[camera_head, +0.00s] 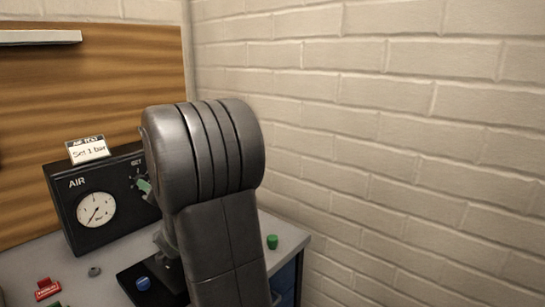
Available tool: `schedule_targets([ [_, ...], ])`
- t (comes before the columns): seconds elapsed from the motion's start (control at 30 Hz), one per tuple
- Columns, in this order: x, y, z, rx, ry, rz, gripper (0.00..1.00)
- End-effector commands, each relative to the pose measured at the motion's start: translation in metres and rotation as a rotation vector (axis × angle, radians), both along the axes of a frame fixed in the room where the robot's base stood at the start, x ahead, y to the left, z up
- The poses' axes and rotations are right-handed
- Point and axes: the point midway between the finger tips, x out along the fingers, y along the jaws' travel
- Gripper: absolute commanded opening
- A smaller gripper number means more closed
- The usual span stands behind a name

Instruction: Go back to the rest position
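My dark grey arm fills the middle of the head view and hides what lies behind it. My gripper is not visible, so its fingers and anything in them cannot be seen. A black box marked AIR (121,219) stands on the bench with a round white gauge (96,210) on its face. A green knob (144,185) under the word SET is partly hidden by my arm. A card reading "Set 1 bar" (88,149) stands on the box. No sealed cylinder can be made out.
On the grey bench (25,268) lie a red part (46,289), a small grey ring (94,271) and a green cap (272,241) near the right edge. A blue cap (143,283) is on a black plate. A brick wall (420,120) stands at right.

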Motion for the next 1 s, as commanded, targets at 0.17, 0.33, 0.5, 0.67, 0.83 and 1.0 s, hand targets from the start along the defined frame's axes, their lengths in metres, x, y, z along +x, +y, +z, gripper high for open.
schedule_targets([
  [0.17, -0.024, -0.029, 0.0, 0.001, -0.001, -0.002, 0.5],
  [0.33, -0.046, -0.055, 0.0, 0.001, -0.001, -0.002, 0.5],
  [0.5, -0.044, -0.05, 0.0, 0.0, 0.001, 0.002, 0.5],
  [0.67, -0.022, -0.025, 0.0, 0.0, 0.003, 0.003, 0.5],
  [0.83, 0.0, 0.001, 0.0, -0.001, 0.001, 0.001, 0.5],
  [1.0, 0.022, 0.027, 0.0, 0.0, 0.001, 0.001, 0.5],
])
